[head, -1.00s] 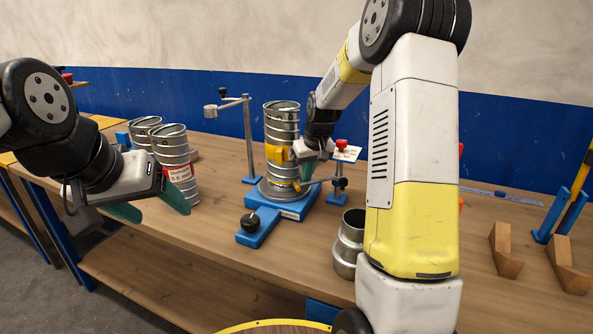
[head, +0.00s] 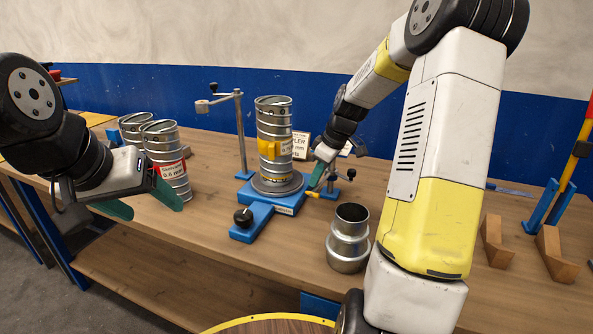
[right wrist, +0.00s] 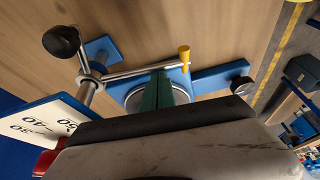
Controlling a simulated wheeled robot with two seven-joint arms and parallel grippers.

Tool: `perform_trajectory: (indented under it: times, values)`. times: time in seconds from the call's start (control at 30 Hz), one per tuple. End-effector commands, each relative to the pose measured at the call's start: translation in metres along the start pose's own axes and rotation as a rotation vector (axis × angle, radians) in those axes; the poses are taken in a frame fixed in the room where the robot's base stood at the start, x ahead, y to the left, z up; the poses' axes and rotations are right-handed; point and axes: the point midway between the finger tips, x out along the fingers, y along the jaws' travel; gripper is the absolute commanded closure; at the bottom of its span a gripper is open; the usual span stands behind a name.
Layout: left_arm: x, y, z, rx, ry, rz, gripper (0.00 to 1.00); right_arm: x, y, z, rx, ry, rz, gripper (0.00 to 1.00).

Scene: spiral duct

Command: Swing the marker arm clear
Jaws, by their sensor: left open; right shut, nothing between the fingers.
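The marker arm, a thin metal bar with a yellow tip (head: 312,194), reaches from a small post beside the turntable (head: 278,184). In the right wrist view the marker arm (right wrist: 135,69) runs from the post to its yellow tip, which lies beyond the grey disc. The spiral duct (head: 274,118) stands upright on the turntable with a yellow block on its side. My right gripper (head: 317,179) is shut and empty between duct and post, its green fingers close against the bar; contact cannot be told. My left gripper (head: 142,203) is open and empty at the left.
Two spiral ducts (head: 167,163) stand at the left behind my left gripper. A metal fitting (head: 348,240) stands in front of the post. A tall clamp stand (head: 240,135) rises behind the turntable. A sign card (head: 299,145) and wooden blocks (head: 553,250) are to the right.

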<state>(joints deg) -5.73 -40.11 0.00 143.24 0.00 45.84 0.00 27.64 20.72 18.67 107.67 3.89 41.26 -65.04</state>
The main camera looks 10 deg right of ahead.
Motion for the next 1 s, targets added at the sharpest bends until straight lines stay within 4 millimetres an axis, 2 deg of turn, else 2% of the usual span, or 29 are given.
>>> perform_trajectory:
  times: [0.27,0.53,1.0]
  values:
    - [0.0,0.0,0.0,0.0,0.0,0.0,0.3,-0.007,0.0,0.019,-0.165,0.001,-0.062,1.0]
    - [0.0,0.0,0.0,0.0,0.0,0.0,0.3,-0.01,0.002,0.028,-0.161,0.0,-0.059,1.0]
    - [0.0,0.0,0.0,0.0,0.0,0.0,0.3,-0.011,0.002,0.03,-0.16,-0.001,-0.059,1.0]
